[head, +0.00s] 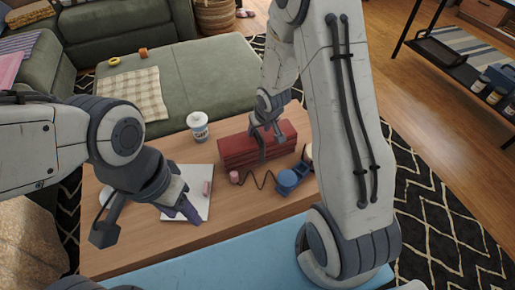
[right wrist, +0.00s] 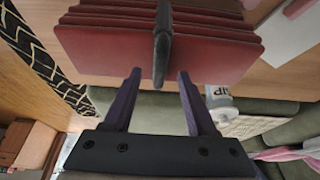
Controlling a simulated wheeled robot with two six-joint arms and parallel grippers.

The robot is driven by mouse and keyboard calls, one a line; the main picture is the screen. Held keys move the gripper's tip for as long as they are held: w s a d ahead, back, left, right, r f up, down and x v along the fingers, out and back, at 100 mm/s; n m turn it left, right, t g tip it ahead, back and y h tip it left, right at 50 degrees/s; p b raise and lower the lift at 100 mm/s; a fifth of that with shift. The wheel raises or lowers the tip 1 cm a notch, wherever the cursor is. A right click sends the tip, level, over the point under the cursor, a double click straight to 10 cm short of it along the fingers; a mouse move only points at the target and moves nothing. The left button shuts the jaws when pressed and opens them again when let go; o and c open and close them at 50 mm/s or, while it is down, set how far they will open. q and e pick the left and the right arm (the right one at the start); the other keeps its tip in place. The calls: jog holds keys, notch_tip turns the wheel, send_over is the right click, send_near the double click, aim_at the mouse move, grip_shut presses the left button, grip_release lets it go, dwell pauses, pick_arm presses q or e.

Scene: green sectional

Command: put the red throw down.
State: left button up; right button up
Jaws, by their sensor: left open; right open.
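My right gripper (head: 264,137) is over the stack. Its two fingers (right wrist: 158,75) are apart, one to each side of the dark strap, with nothing visibly clamped; contact cannot be told. My left gripper (head: 188,213) is open and empty above the white pad at the table's left.
A white jar (head: 199,132) stands behind the pad (head: 201,181). A blue object (head: 288,181), a dark cord and a small pink item (head: 235,177) lie in front of the stack. The green sectional (head: 200,78) is behind the table; a light blue surface (head: 245,265) is nearest.

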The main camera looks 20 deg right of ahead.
jog(key=shift+w+f, duration=0.25)
jog(key=shift+f, duration=0.3)
grip_shut()
jog(key=shift+r, duration=0.1)
dwell(0.9)
